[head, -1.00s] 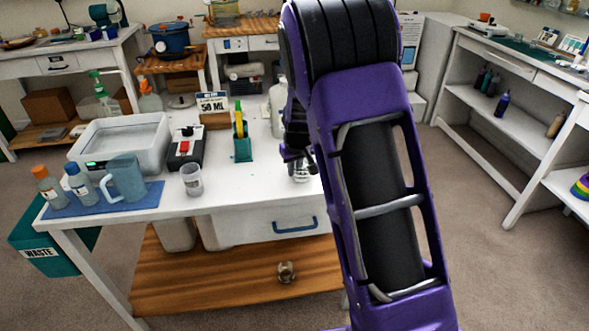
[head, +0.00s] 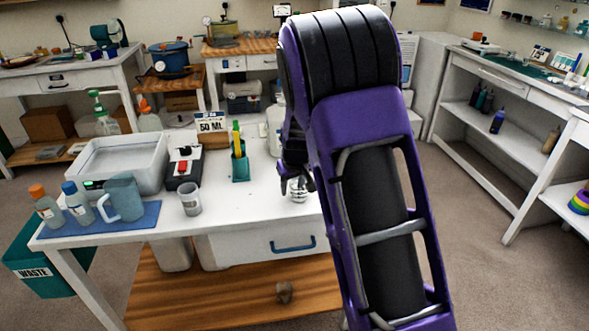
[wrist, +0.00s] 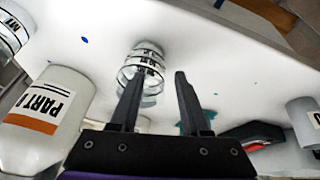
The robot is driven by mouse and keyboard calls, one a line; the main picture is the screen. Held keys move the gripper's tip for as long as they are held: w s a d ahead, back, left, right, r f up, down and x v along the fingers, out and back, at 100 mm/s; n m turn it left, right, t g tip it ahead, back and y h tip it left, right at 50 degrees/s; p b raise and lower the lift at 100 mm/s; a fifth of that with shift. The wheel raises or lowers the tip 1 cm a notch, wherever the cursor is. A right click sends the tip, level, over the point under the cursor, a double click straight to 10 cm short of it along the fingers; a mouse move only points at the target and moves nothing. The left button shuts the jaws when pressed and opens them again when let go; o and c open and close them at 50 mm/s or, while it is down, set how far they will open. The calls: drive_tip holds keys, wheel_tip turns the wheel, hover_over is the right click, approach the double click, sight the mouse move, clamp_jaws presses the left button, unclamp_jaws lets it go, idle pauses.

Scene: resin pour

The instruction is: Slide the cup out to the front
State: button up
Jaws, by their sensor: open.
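A clear cup with dark printed markings (wrist: 152,58) stands on the white table in the wrist view. It also shows as a small clear cup (head: 297,190) near the table's front edge in the head view. My gripper (wrist: 158,76) is open, and its left finger overlaps the cup in the picture. Whether the finger touches the cup I cannot tell. In the head view, my arm hides most of my gripper and the table to its right. Another clear cup (head: 190,202) stands further left on the table (head: 238,208), apart from my gripper.
In the wrist view, a white PART A bottle (wrist: 40,112) stands left of the cup. A teal holder (head: 240,168), a red-switch box (head: 183,172), a white tray (head: 118,165) and a blue-grey jug (head: 122,198) stand on the table. Its front middle has free room.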

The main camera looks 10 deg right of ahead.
drive_tip(key=p+v, duration=0.2)
drive_tip(key=v, duration=1.4)
drive_tip(key=shift+r, duration=0.1)
